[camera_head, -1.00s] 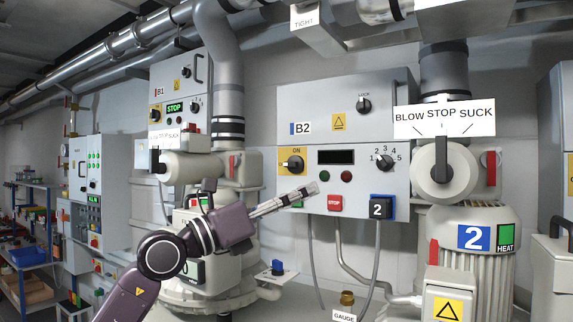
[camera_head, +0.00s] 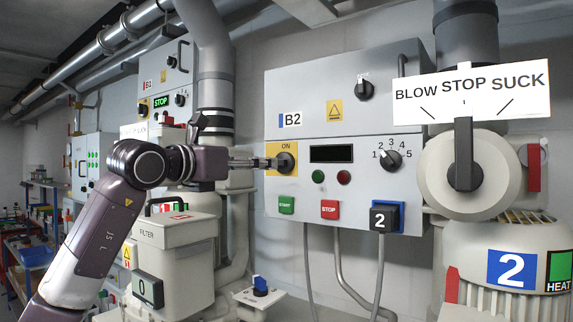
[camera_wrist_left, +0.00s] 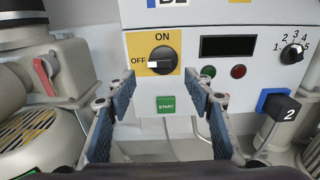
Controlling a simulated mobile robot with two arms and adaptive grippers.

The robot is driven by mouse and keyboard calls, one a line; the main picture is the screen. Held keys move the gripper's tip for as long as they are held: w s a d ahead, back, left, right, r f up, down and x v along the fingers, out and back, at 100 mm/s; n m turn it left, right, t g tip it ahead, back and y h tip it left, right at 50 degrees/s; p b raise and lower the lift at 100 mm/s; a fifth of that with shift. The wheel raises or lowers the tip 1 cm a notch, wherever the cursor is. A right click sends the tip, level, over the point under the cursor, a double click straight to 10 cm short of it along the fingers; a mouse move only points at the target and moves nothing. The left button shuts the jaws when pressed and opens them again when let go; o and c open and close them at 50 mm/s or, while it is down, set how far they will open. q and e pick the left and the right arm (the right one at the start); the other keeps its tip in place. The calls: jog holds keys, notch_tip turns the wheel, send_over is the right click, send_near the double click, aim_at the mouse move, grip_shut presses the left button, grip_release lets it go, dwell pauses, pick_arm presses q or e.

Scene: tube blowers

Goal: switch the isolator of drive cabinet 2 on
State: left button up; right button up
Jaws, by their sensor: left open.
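Drive cabinet 2 (camera_head: 348,98) is the grey wall cabinet labelled B2. Its isolator (camera_head: 285,162) is a black rotary knob on a yellow plate at the left, partly hidden by my gripper. In the left wrist view the isolator (camera_wrist_left: 163,61) has ON above it and OFF at its left, and its white handle mark points left to OFF. My left gripper (camera_head: 270,163) reaches it from the left in the head view. In the wrist view the left gripper (camera_wrist_left: 160,85) is open and empty, its fingers on either side just below the knob. Contact cannot be told.
Below the isolator are a green START button (camera_head: 286,205) and a red STOP button (camera_head: 330,209). A dark display (camera_head: 331,154) and a numbered selector (camera_head: 390,160) sit to its right. A black lock knob (camera_head: 363,88) is above. Cables hang beneath the cabinet.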

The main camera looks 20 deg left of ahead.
aim_at(281, 159)
pick_arm(q)
jog(key=p+x, duration=0.2)
jog(key=r+p+x, duration=0.1)
jog(key=p+x, duration=0.1)
jog(key=shift+w+d, duration=0.1)
jog(key=shift+w+d+f, duration=0.2)
jog(key=shift+w, duration=0.4)
jog(key=shift+w+d+f, duration=0.15)
jog(key=shift+w+d, duration=0.05)
jog(key=shift+w, duration=0.35)
jog(key=shift+s+a, duration=0.1)
jog(key=shift+s, duration=0.05)
jog(key=shift+r, duration=0.1)
jog(key=c, duration=1.2)
pick_arm(e)
jog(key=s+r, duration=0.1)
jog(key=r, duration=0.2)
jog(key=s+r, duration=0.1)
jog(key=shift+s+a+r, duration=0.2)
jog(key=shift+s+r, duration=0.15)
